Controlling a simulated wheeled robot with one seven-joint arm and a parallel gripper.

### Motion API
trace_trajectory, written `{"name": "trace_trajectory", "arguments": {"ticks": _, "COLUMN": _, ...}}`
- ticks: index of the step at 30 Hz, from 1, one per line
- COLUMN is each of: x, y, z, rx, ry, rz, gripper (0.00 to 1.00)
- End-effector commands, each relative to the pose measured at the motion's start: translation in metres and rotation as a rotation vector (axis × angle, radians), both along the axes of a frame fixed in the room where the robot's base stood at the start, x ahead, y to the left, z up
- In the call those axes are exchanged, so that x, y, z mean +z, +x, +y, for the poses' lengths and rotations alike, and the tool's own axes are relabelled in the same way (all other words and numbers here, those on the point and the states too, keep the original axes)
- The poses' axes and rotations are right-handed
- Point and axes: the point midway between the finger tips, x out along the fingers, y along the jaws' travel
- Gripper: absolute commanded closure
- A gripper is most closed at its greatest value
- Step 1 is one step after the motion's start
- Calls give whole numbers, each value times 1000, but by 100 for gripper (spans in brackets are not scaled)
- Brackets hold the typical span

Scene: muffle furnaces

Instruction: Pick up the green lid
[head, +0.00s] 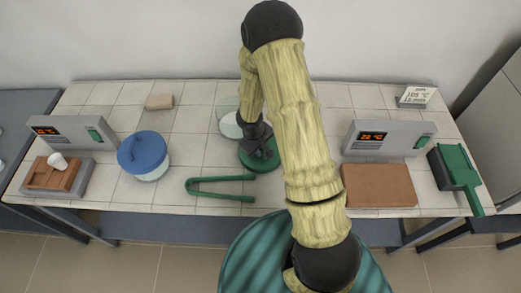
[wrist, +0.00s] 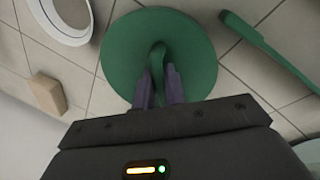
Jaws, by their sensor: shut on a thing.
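The green lid (wrist: 195,60) is a round disc with a raised loop handle, seen near the middle of the wrist view. In the head view the green lid (head: 262,160) is partly hidden beneath my gripper (head: 262,150). My gripper also shows in the wrist view (wrist: 159,85), with its two fingers on either side of the handle, shut on it. I cannot tell whether the lid touches the tiled table or is raised.
A clear round dish (head: 229,122) stands behind the lid. Green tongs (head: 220,195) lie in front-left, and a blue-lidded jar (head: 143,152) stands further left. A tan block (head: 160,102) lies behind. A furnace with a brown plate (head: 378,187) is at right. Free tiles lie between.

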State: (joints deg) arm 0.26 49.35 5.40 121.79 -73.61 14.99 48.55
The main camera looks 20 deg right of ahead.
Motion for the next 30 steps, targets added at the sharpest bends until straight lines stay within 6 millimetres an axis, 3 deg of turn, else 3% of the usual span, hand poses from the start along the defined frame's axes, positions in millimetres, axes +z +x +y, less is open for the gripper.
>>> {"name": "trace_trajectory", "arguments": {"ticks": 8, "x": 22, "y": 1, "z": 0, "rx": -2, "ry": 1, "rz": -4, "gripper": 100}}
{"name": "trace_trajectory", "arguments": {"ticks": 24, "x": 152, "y": 1, "z": -1, "rx": -3, "ry": 1, "rz": -6, "gripper": 100}}
{"name": "trace_trajectory", "arguments": {"ticks": 30, "x": 176, "y": 0, "z": 0, "rx": -1, "ry": 1, "rz": -2, "gripper": 100}}
